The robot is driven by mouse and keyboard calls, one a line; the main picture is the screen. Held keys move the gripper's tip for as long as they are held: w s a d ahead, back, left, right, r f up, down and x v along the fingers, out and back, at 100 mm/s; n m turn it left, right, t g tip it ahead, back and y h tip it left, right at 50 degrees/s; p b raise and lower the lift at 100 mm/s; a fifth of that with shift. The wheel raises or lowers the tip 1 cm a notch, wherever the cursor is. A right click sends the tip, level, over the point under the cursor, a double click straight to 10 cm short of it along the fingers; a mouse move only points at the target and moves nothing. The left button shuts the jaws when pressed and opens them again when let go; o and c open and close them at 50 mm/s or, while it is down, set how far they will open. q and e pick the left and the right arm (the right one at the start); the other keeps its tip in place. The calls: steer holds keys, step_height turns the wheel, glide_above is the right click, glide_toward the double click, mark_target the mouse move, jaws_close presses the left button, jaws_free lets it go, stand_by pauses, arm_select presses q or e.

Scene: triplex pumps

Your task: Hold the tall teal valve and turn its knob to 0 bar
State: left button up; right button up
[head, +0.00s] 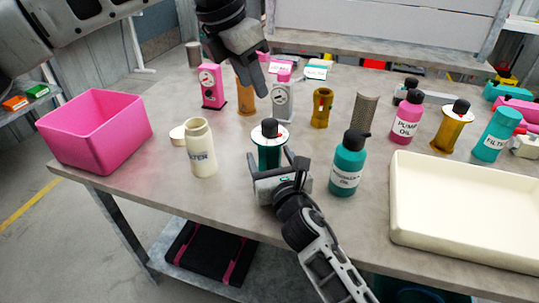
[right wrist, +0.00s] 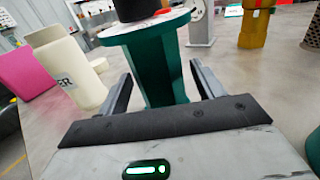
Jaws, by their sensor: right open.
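The tall teal valve (head: 269,156) stands upright on the table, with a pale disc and a black knob (head: 270,127) on top. My right gripper (head: 278,163) is open close in front of it. In the right wrist view the valve's teal body (right wrist: 160,72) shows between the two spread fingers of the right gripper (right wrist: 160,80), with gaps on both sides. The knob's top is cut off there, and the dial reading cannot be made out. My left gripper (head: 260,78) hangs above and behind the valve, apart from it; its jaw opening cannot be made out.
A cream bottle (head: 200,150) stands left of the valve, a teal bottle (head: 347,165) right. A pink gauge pump (head: 211,88), a grey one (head: 283,102) and a yellow cylinder (head: 321,108) stand behind. A pink bin (head: 95,130) and a cream tray (head: 470,240) flank the table.

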steer(key=shift+w+a, duration=0.2)
steer(key=shift+w, duration=0.35)
